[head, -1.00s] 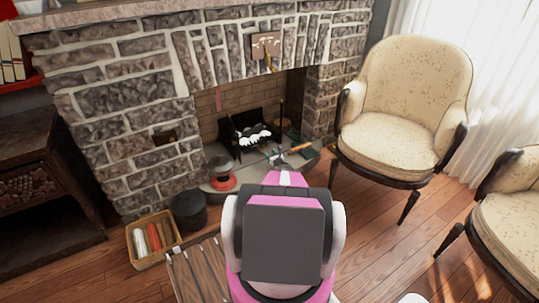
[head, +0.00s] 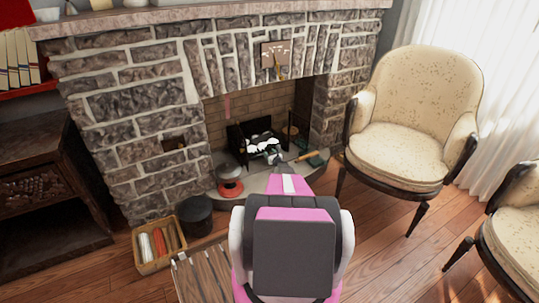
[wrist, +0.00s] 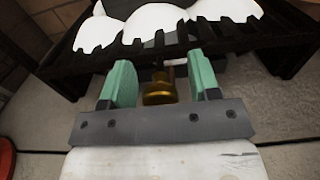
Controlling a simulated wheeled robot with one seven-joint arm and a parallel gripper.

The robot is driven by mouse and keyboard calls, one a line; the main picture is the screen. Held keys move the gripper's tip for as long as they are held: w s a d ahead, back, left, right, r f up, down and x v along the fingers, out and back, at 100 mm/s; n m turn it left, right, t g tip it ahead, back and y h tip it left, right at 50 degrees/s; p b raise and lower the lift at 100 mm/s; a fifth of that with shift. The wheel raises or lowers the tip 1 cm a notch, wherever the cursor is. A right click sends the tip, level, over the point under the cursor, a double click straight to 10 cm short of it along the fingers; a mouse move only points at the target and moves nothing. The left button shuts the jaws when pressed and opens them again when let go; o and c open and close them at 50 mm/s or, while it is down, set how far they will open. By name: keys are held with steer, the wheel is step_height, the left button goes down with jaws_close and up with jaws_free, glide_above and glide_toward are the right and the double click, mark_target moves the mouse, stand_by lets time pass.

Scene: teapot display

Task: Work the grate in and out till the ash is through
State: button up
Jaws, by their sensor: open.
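The black fireplace grate (head: 245,138) stands in the hearth opening with white lumps (head: 262,146) on it. In the wrist view the grate's dark bars (wrist: 140,45) cross the top, with the lumps (wrist: 150,22) above them. A brass knob (wrist: 158,92) on a short pale rod sticks out below the bars. My gripper (wrist: 160,78) is open, with one green finger on each side of the knob and visible gaps between. In the head view my arm reaches the grate's front and hides part of it. Any ash under the grate is hidden or too dark to tell.
A dark kettle-like pot on a red base (head: 230,180) stands on the hearth slab left of my arm. A black bucket (head: 196,215) and basket (head: 157,248) are at left; an armchair (head: 405,140) is at right.

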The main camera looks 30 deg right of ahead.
mark_target(266, 149)
steer(key=shift+w, duration=0.2)
jaws_close()
steer(key=shift+w, duration=2.25)
steer(key=shift+r, duration=0.1)
jaws_free()
steer(key=s, duration=1)
steer(key=shift+s, duration=0.35)
